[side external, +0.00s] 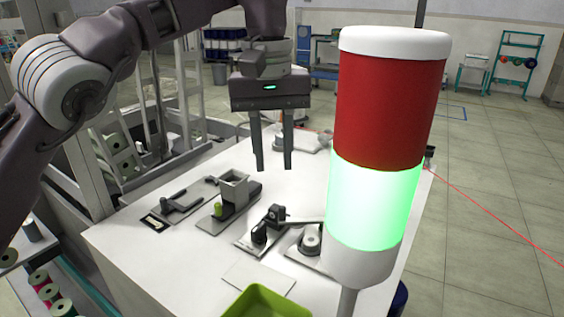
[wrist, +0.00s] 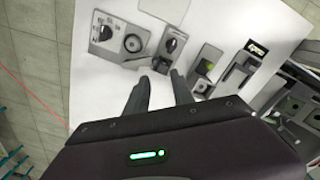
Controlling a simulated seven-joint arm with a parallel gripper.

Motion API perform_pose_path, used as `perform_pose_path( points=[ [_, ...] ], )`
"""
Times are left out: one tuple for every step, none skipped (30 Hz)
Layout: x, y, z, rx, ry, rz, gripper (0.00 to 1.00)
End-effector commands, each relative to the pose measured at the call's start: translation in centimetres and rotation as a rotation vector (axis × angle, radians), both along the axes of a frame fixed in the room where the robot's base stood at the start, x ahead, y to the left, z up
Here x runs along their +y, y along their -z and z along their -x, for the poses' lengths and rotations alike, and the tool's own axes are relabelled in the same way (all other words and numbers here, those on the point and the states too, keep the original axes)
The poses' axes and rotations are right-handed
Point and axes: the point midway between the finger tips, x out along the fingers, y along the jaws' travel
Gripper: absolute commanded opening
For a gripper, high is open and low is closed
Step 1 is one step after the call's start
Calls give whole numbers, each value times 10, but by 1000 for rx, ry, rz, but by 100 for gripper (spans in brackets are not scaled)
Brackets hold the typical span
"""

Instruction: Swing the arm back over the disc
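A round grey disc (side external: 310,238) sits on a plate at the table's right side, partly hidden by the signal lamp. It also shows in the wrist view (wrist: 133,43). To its left in the side view stands a dark post (side external: 275,213) on its own plate. A thin grey arm (side external: 302,221) reaches from near the post's top rightward toward the disc, and the lamp hides its far end. I cannot tell whether it lies over the disc. My gripper (side external: 274,167) hangs above the table, pointing down, fingers apart and empty; they also show in the wrist view (wrist: 159,82).
The red-and-green signal lamp (side external: 390,110) blocks the right side of the side view. A hopper with a green part (side external: 232,188) and a lever fixture (side external: 178,200) stand left. A green tray (side external: 265,303) is in front. Bare white table (side external: 135,245) lies at front left.

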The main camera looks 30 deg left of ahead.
Motion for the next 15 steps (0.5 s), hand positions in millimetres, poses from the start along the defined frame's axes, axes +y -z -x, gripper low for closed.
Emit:
perform_pose_path(
  points=[
    [-9,8,-1,7,9,-22,29],
    [-13,11,0,10,12,-29,29],
    [-16,13,0,12,14,-36,29],
    [-17,15,0,13,14,-37,29],
    [-17,16,0,14,14,-37,29],
    [-17,17,0,14,13,-37,29],
    [-17,19,0,15,13,-36,29],
    [-17,22,0,16,12,-35,29],
    [-17,25,1,16,13,-35,29],
    [-17,27,1,15,13,-35,29],
    [-16,30,1,16,13,-36,29],
    [-16,34,1,15,14,-36,29],
    [-16,37,1,15,14,-36,29],
    [-16,39,0,14,14,-36,29],
    [-16,43,1,15,13,-36,29]
  ],
)
